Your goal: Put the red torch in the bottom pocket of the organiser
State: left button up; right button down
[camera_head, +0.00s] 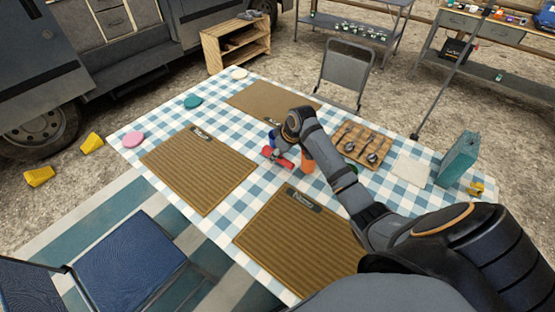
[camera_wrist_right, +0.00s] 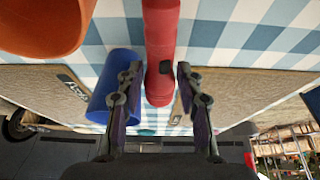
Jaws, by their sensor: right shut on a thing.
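The red torch (camera_head: 286,163) is at the middle of the checked table, beside an orange cup. My right gripper (camera_head: 279,154) reaches over the table from the right and is shut on the torch. Part of the torch is hidden by the gripper in the head view. I cannot make out a pocketed organiser in either view. My left gripper is not in view.
An orange cup (camera_wrist_right: 42,22) and a blue cup (camera_wrist_right: 114,82) are close beside the torch. A wooden board (camera_head: 360,143) with dark items lies to the right. Brown placemats (camera_head: 197,168) lie around the table. A teal box (camera_head: 458,160) stands at the right edge.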

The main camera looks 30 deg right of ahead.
aim_at(279, 157)
jog(key=shift+f, duration=1.35)
jog(key=shift+s+a+f, duration=0.1)
jog(key=c, duration=1.1)
grip_release()
jog(key=shift+c, duration=0.2)
